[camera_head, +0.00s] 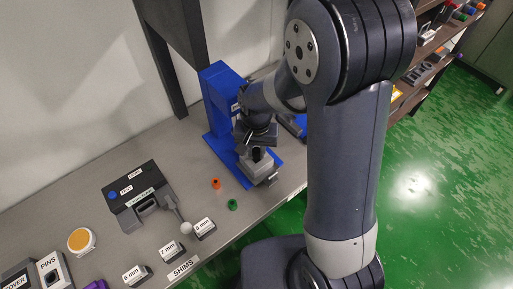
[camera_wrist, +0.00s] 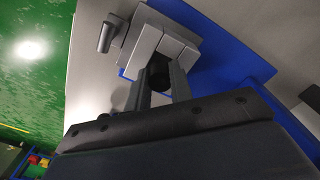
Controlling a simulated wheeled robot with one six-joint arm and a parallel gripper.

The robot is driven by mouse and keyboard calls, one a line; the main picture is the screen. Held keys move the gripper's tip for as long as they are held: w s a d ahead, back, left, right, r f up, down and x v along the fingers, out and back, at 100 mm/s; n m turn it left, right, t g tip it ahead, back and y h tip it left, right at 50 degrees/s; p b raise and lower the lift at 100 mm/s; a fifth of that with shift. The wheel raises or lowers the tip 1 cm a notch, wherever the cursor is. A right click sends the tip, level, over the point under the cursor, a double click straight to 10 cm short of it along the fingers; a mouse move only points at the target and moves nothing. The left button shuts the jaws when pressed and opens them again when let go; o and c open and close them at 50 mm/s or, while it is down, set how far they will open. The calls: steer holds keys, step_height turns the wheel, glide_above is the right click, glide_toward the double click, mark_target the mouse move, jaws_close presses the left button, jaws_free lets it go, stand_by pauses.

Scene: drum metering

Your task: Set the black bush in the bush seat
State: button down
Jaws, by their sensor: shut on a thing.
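My gripper (camera_head: 257,153) points down over the grey block (camera_head: 259,171) at the foot of the blue stand (camera_head: 222,110). It is shut on the black bush (camera_wrist: 158,76), a dark round piece between the two fingers in the wrist view. In that view the grey block (camera_wrist: 172,48) lies just beyond the fingertips, and the bush overlaps its near edge. I take this block to be the bush seat, but no label is readable. The fingers and block hide much of the bush, so I cannot tell whether it touches the seat.
An orange piece (camera_head: 215,183) and a green piece (camera_head: 233,204) stand on the grey bench left of the block. Shim blocks labelled 8 mm (camera_head: 204,229), 7 mm (camera_head: 171,251) and 6 mm (camera_head: 137,275) line the front edge. A black box (camera_head: 138,193) stands behind them.

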steer(key=shift+f+b, duration=0.5)
steer(key=shift+f, duration=0.05)
steer(key=shift+f, duration=0.1)
steer(key=c, duration=1.3)
jaws_free()
steer(key=shift+o, duration=0.2)
